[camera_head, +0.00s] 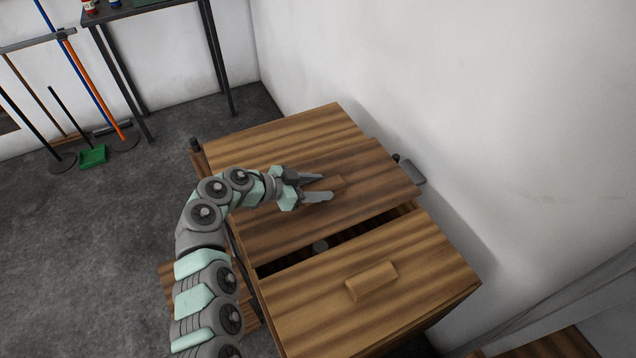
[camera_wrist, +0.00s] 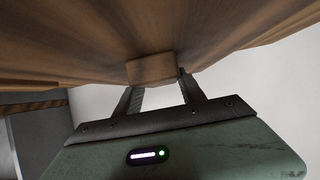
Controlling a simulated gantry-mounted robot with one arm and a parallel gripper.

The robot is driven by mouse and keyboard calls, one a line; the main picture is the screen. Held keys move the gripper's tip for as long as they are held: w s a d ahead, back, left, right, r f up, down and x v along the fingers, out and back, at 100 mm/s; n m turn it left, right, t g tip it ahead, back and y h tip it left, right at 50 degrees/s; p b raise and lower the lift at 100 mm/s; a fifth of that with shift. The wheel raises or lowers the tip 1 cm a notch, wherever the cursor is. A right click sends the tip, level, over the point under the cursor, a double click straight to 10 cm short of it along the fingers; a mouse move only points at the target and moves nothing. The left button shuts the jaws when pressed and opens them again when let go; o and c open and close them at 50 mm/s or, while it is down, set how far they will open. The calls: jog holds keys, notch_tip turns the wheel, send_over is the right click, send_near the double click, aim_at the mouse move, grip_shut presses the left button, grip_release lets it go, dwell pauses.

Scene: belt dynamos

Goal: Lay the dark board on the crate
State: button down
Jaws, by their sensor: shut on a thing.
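The dark board (camera_head: 375,180) is a wide, striped brown plank with a small block handle (camera_head: 326,184) on top. My gripper (camera_head: 322,187) is shut on this handle, which also shows between the fingers in the wrist view (camera_wrist: 150,68). The board lies across the middle of the wooden crate (camera_head: 432,330), its right end reaching past the crate's side. I cannot tell whether it touches the crate or hovers just above it. A dark gap (camera_head: 290,260) shows between the board and the lighter front board (camera_head: 330,310). My arm hides the board's left end.
The front board carries its own block handle (camera_head: 372,281). Another lighter board (camera_head: 310,128) covers the crate's back. A white wall (camera_head: 480,120) stands close on the right. A dark table (camera_head: 150,10) and brooms stand at back left.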

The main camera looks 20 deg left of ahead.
jog(key=shift+f+b, duration=1.8)
jog(key=shift+f, duration=0.25)
jog(key=c, duration=0.9)
grip_release()
jog(key=shift+w, duration=0.1)
jog(key=o, duration=0.3)
jog(key=shift+f, duration=0.1)
jog(key=p+v, duration=0.2)
jog(key=v, duration=0.9)
jog(key=shift+d, duration=0.1)
